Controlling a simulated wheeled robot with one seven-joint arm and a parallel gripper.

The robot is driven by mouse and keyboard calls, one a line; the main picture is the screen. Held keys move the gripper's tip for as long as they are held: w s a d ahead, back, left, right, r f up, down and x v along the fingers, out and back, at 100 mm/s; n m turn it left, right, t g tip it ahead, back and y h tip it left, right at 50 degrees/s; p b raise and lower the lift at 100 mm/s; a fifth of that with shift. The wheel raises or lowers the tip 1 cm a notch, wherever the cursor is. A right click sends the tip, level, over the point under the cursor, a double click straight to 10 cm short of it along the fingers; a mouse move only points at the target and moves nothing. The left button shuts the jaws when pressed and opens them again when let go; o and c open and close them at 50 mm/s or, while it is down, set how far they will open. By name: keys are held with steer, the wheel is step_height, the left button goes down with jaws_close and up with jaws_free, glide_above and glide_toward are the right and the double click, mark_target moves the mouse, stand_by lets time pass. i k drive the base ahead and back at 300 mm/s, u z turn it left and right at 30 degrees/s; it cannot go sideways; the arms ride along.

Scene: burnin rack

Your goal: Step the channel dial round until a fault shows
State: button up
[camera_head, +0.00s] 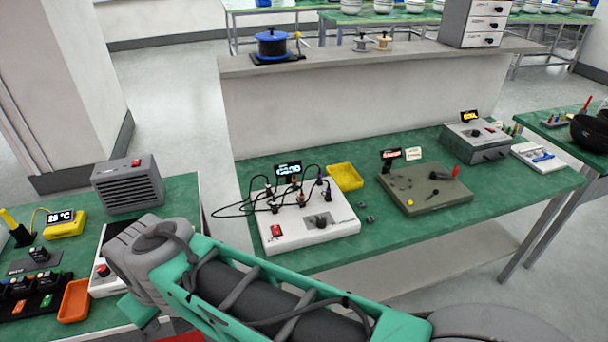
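A white box (290,236) with several black cables plugged into its top stands on the green bench in the middle. A dark dial (320,221) sits on its front right, and a red switch (276,231) on its front left. A small display (288,169) behind it is lit pale blue; its text is too small to read surely. I cannot tell the dial's setting, and no label marks it as the channel dial. My arm crosses the lower picture from the right to its bulky grey joint at left. My gripper is not in view.
A second white box (102,284) at left is partly hidden by my arm. A grey ribbed unit (128,186) and an orange tray (74,301) are near it. A yellow tray (345,177), an olive panel (425,190) and a grey box (477,141) share the middle bench.

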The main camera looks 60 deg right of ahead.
mark_target(320, 223)
steer(key=z, duration=2.35)
steer(key=k, duration=0.6)
steer(key=u, duration=0.5)
steer(key=i, duration=0.5)
steer(key=k, duration=0.5)
steer(key=z, duration=0.55)
steer(key=i, duration=0.8)
steer(key=u, duration=0.45)
